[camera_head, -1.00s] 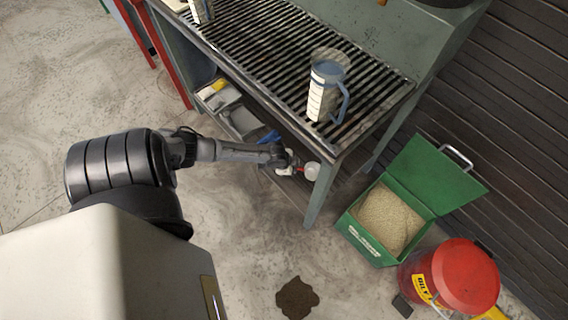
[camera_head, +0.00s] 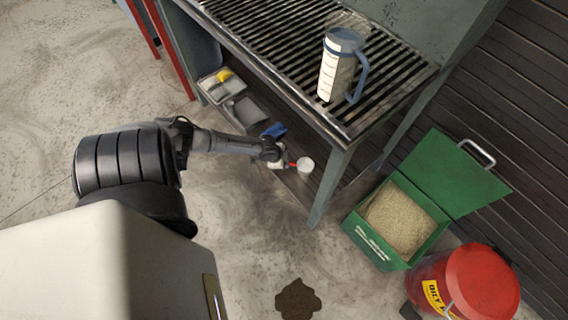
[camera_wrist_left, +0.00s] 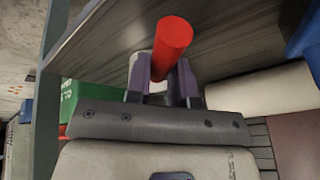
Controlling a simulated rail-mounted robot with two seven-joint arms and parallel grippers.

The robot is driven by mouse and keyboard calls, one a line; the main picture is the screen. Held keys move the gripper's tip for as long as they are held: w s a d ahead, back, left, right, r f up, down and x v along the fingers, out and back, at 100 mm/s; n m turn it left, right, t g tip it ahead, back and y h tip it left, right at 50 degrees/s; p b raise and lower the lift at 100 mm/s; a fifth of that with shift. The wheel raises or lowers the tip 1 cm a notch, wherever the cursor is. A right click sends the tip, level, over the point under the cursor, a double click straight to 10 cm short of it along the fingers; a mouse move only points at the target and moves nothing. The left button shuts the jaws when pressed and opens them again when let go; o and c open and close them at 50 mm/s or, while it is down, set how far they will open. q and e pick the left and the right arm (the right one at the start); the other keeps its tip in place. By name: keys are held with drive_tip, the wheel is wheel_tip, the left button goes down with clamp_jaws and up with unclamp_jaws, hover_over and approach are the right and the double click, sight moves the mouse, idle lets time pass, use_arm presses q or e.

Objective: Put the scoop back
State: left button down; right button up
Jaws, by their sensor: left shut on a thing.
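The scoop has a red handle and a pale round cup (camera_head: 305,164). My left gripper (camera_head: 284,163) is shut on the red handle at the lower shelf of the grated bench, near its front leg. In the left wrist view the red handle (camera_wrist_left: 173,45) stands out from between the fingers of my left gripper (camera_wrist_left: 163,85). The cup is not clear in that view. The lower shelf (camera_head: 300,184) lies below or behind the scoop; I cannot tell whether they touch. My right gripper is not in view.
Grey trays (camera_head: 222,86) and a blue item (camera_head: 274,131) are on the lower shelf. A measuring jug (camera_head: 337,68) stands on the grate. An open green box (camera_head: 365,238) of granules and a red can (camera_head: 480,280) stand right. A dark stain (camera_head: 297,299) marks the floor.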

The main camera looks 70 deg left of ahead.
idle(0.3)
use_arm(q)
drive_tip(key=c, duration=1.4)
unclamp_jaws()
drive_tip(key=shift+f, duration=0.15)
drive_tip(key=shift+c, duration=0.2)
drive_tip(key=o, duration=0.4)
drive_tip(key=shift+o, duration=0.2)
